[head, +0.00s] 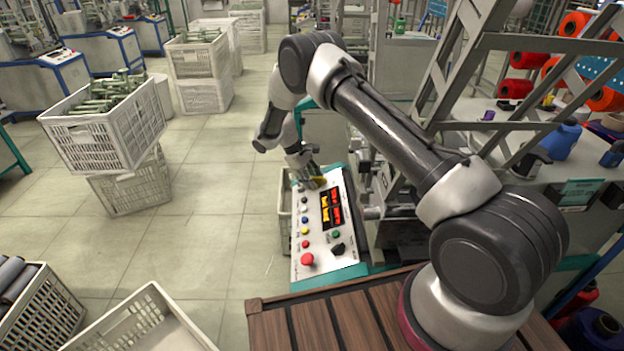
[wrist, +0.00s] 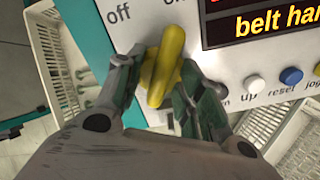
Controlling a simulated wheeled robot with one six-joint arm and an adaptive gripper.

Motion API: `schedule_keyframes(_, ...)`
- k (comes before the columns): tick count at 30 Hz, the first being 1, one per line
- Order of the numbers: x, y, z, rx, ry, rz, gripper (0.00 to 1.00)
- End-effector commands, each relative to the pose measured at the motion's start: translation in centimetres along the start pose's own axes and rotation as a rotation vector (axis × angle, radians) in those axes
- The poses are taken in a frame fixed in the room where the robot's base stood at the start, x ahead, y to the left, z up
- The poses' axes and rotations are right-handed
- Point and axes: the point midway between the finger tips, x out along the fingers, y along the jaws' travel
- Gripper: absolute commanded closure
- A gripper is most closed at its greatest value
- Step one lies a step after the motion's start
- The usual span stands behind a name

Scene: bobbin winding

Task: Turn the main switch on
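The main switch is a yellow knob (wrist: 166,62) on the light grey control panel (head: 311,251). In the wrist view its upper end leans slightly right, below a partly cut-off label right of the word "off".
The panel carries a lit display (head: 331,208), small coloured buttons, a red mushroom button (head: 307,259) and a black knob (head: 338,249). In the wrist view a white button (wrist: 255,84) and a blue one (wrist: 291,76) lie right of my gripper. White crates (head: 103,127) stand at left.

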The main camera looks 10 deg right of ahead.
Motion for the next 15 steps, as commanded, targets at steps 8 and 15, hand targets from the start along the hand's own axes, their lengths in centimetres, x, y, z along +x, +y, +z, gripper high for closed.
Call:
schedule_keyframes(8,-0.7,0.0,0.0,-0.001,0.001,0.001,0.62)
schedule_keyframes(15,-5.4,0.0,-0.1,-0.001,0.003,0.002,0.62)
